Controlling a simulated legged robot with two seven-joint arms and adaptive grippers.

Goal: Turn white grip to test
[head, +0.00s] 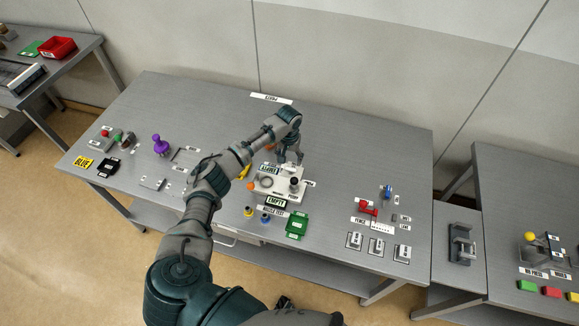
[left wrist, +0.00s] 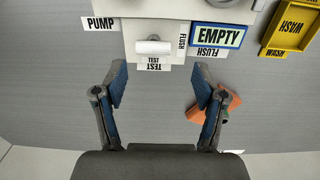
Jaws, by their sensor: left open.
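The white grip (left wrist: 153,47) shows in the left wrist view as a short bar lying crosswise on a white block. A TEST label (left wrist: 153,66) is on the block's near side, and FLUSH is written to the right. My left gripper (left wrist: 160,78) is open and empty, with its two blue-padded fingers apart, short of the grip and on either side of its line. In the head view my left gripper (head: 290,152) hangs at the far side of the white station (head: 268,194). The white grip cannot be made out there.
An orange piece (left wrist: 233,99) lies by the right finger. In the head view a green box (head: 297,226) stands at the table's front.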

